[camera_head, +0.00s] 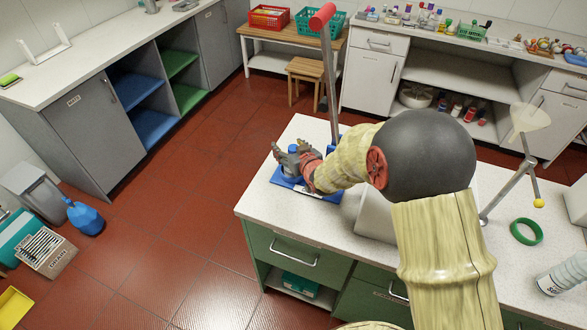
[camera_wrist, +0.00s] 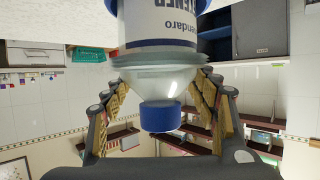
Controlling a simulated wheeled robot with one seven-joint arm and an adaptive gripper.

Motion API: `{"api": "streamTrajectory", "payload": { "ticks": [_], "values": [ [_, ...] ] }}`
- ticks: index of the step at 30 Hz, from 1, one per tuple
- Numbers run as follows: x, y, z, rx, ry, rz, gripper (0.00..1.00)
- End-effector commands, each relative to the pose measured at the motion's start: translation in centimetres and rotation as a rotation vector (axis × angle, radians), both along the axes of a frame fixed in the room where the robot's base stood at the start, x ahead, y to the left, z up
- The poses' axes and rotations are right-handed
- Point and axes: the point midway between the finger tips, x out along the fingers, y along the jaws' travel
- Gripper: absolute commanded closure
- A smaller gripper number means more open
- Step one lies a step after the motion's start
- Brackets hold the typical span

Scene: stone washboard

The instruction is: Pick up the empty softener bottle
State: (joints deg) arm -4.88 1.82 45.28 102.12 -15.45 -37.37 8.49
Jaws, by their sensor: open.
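A clear bottle (camera_wrist: 160,62) with a white label, partly reading "endaro", and a blue cap (camera_wrist: 160,116) fills the upper middle of the wrist view. It looks empty where its clear shoulder shows. My gripper (camera_wrist: 161,82) is open, with one finger on each side of the bottle's shoulder. I cannot tell whether either finger touches it. In the head view my gripper (camera_head: 283,160) is low over the counter's left part, above a blue tray (camera_head: 324,194). It hides most of the bottle there.
The white counter (camera_head: 265,203) has a metal post with a red top (camera_head: 322,17) behind my gripper. A green ring (camera_head: 526,231) and a white bottle (camera_head: 560,276) are on its right. A blue jug (camera_head: 84,218) stands on the red floor at left. Open floor lies left of the counter.

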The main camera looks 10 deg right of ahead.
Motion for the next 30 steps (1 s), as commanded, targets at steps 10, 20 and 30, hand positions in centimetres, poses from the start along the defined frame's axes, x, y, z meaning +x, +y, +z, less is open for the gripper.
{"api": "streamTrajectory", "payload": {
  "ticks": [10, 20, 30],
  "values": [
    [0.06, 0.03, 0.03, 0.0, 0.0, 0.0, 0.48],
    [0.06, 0.03, 0.03, 0.0, -0.001, 0.0, 0.67],
    [0.02, -0.01, -0.06, 0.0, 0.001, 0.0, 0.86]
  ]
}}
